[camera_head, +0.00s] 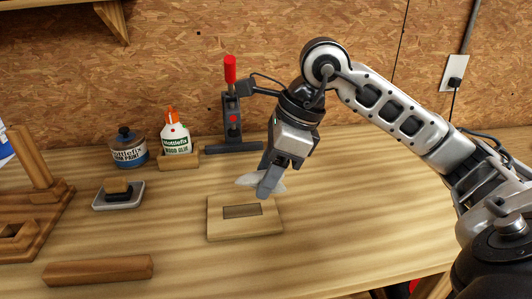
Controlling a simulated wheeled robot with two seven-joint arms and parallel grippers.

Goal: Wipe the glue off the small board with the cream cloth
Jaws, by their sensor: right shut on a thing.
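The small board (228,228) lies flat on the workbench, a light wooden block with a darker grey-brown rectangular patch on its top. My right gripper (268,178) is above the board's back right part, pointing down. It is shut on the cream cloth (246,181), a pale crumpled piece that sticks out on both sides of the fingers. The fingers hide part of the cloth and the board's back edge. I cannot tell whether the cloth touches the board. My left gripper does not show.
A white glue bottle (175,138) with an orange cap stands in a wooden holder behind left. Near it are a blue-labelled jar (128,149), a small tray with a block (118,203) and a red-handled clamp (231,110). A wooden bar (98,270) lies front left. The bench's right side is clear.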

